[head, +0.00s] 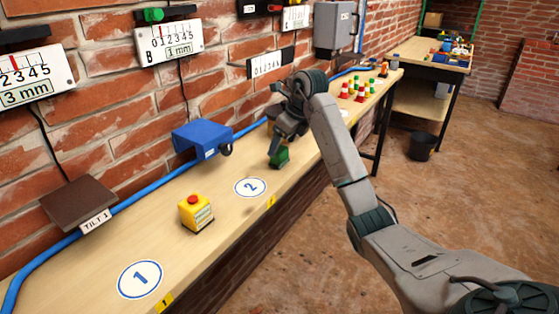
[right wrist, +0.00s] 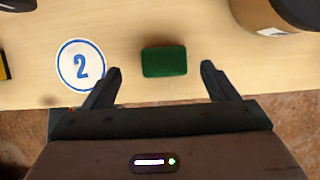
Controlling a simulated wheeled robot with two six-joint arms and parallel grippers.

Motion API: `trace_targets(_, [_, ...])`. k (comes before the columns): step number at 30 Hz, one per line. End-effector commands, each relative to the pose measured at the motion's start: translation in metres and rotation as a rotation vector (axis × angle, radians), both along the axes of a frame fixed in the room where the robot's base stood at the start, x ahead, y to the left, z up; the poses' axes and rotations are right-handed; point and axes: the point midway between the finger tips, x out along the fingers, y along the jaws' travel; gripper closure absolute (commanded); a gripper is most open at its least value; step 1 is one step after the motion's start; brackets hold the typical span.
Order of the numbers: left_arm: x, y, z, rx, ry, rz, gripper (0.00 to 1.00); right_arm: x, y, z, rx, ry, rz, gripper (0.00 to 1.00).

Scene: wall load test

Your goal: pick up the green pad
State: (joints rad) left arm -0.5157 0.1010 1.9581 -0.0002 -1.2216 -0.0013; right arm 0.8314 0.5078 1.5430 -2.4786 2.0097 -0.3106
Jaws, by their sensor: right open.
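The green pad (head: 280,158) sits on the wooden bench, right of the round white marker with a blue 2 (head: 250,187). In the right wrist view the green pad (right wrist: 164,61) is a dark green block with rounded corners. My right gripper (head: 284,143) is over the pad, with its jaws open and empty. In the right wrist view, the fingertips of my right gripper (right wrist: 162,68) are on either side of the pad with clear gaps. Its height above the pad is hard to tell. My left gripper is out of view.
A yellow box with a red button (head: 196,212) stands on the bench (head: 105,278). A blue bracket (head: 203,138) and a brown tilt plate (head: 80,203) are by the brick wall. Small cones (head: 360,93) stand farther along. A brown round object (right wrist: 268,14) is near the right finger.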

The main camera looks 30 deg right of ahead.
Motion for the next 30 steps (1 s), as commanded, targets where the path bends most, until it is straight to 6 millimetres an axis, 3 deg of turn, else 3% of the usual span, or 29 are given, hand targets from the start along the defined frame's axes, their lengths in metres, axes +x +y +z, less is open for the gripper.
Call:
trace_targets(5, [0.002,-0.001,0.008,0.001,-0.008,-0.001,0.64,0.006,0.000,-0.018,0.001,0.003,0.001,0.20])
trace_targets(12, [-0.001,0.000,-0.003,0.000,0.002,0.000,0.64,0.017,0.002,-0.046,0.001,0.001,0.002,0.20])
trace_targets(20, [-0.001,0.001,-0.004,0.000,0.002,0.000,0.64,0.018,0.002,-0.049,0.000,0.000,0.001,0.20])
trace_targets(28, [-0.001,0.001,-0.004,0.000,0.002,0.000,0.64,0.018,0.002,-0.049,0.000,0.000,0.001,0.69])
trace_targets(30, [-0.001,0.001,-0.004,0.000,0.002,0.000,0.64,0.018,0.002,-0.048,0.000,-0.001,0.001,0.70])
